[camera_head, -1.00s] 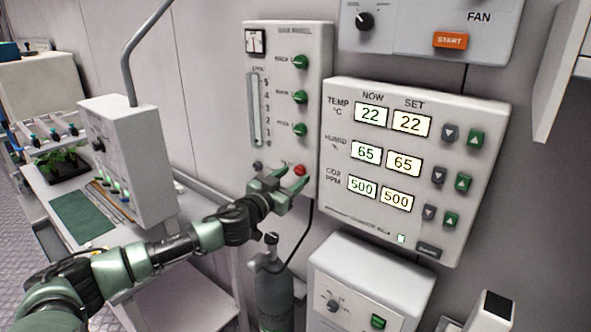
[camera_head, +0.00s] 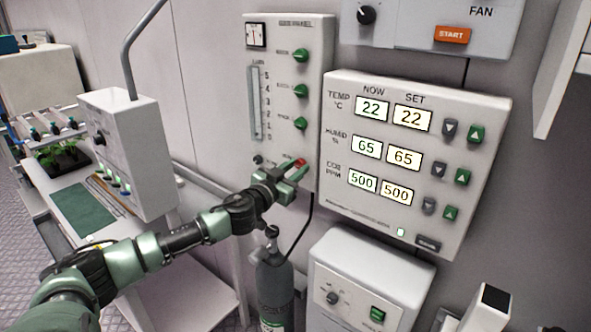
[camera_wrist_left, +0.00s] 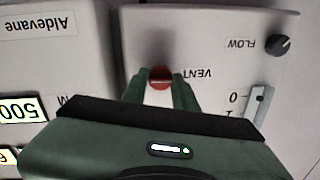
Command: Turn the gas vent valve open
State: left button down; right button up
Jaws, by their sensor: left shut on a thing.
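The gas vent valve is a small red knob (camera_head: 300,162) low on the white gas panel (camera_head: 318,60). My left gripper (camera_head: 293,172) is at this knob, with its fingers closed around it. In the left wrist view the red knob (camera_wrist_left: 160,77) shows between the two green fingertips, beside the upside-down label VENT. My left gripper (camera_wrist_left: 159,88) is shut on the knob there. The fingers hide part of the knob, so its turned angle cannot be read. My right gripper is not in view.
The climate control box (camera_head: 450,100) stands close to the right of the gas panel. A grey gas cylinder (camera_head: 275,285) with a hose stands below. Green knobs (camera_head: 300,91) line the panel above. A black flow knob (camera_wrist_left: 278,45) sits near the vent knob.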

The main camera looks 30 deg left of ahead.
pick_arm(q)
jog(key=m+b, duration=0.2)
jog(key=m, duration=0.2)
jog(key=shift+f, duration=0.15)
jog(key=m+b, duration=0.1)
jog(key=m, duration=0.3)
jog(key=shift+a+m+t+h, duration=0.1)
jog(key=shift+m+t+h, duration=0.2)
jog(key=shift+m+t, duration=0.1)
jog(key=m+b, duration=0.1)
jog(key=m, duration=0.4)
jog(key=shift+h, duration=0.3)
jog(key=m+b, duration=0.1)
jog(key=m, duration=0.3)
jog(key=shift+a+m+h, duration=0.1)
jog(key=shift+m+h, duration=0.2)
jog(key=shift+h, duration=0.1)
jog(key=shift+m, duration=0.4)
jog(key=c, duration=1.1)
grip_release()
jog(key=shift+s, duration=0.1)
